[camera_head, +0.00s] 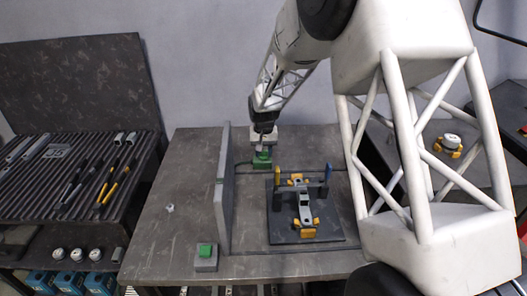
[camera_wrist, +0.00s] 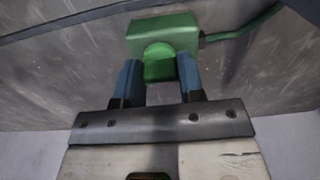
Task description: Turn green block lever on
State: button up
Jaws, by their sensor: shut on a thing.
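In the wrist view my gripper (camera_wrist: 158,78) is shut on the lever. I cannot tell whether the lever is on or off.
An upright grey panel (camera_head: 222,190) stands left of the block. A dark plate (camera_head: 320,236) with a grey and yellow bracket fixture lies in front. A small box with a green button (camera_head: 206,252) sits at the front. The bench's left side is mostly clear.

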aim_at(264, 151)
jog(key=shift+m, duration=0.3)
jog(key=o, duration=0.9)
jog(key=shift+o, duration=0.2)
jog(key=shift+r, duration=0.15)
jog(key=shift+r, duration=3.75)
jog(key=shift+r, duration=0.1)
